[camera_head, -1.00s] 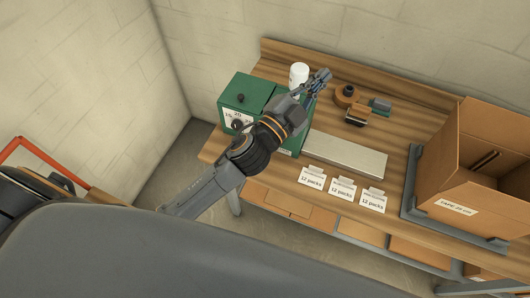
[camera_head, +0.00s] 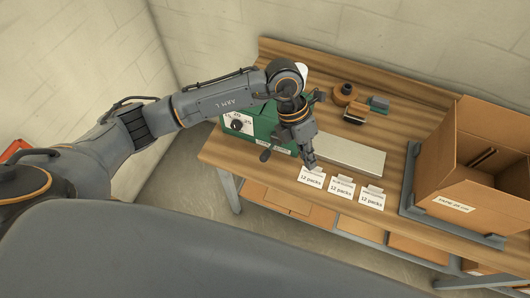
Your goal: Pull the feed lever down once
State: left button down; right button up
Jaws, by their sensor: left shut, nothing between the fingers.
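The green feed machine (camera_head: 232,112) stands at the table's left end, with a numbered dial (camera_head: 237,124) on its front. My left gripper (camera_head: 311,164) is shut and empty. It points down in front of the machine's right side, close to the left label card and the front end of the pale plate. A dark knob-like end (camera_head: 265,155) shows low at the machine's front, left of my gripper. It may be the feed lever's handle, but my wrist hides where it joins. I cannot tell whether my gripper touches it. My right gripper is not in view.
A pale flat plate (camera_head: 346,155) lies right of the machine. Several "12 packs" cards (camera_head: 342,189) line the front edge. An open cardboard box (camera_head: 466,190) stands in a grey frame at right. An orange-brown tape dispenser (camera_head: 345,95) is at the back.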

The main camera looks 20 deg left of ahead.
aim_at(267, 153)
pick_arm(q)
jog(key=w+a+y, duration=0.2)
jog(key=a, duration=0.3)
jog(key=w+a+t+y, duration=0.1)
jog(key=w+a+y, duration=0.1)
jog(key=a, duration=0.4)
jog(key=shift+n+y, duration=0.3)
jog(key=shift+y, duration=0.5)
jog(key=shift+f, duration=0.15)
jog(key=shift+s+a+f+b, duration=0.15)
jog(key=shift+f+b, duration=0.7)
jog(key=shift+f, duration=0.85)
jog(key=shift+s+a+f+b, duration=0.1)
jog(key=shift+f+b, duration=0.7)
jog(key=shift+f, duration=0.85)
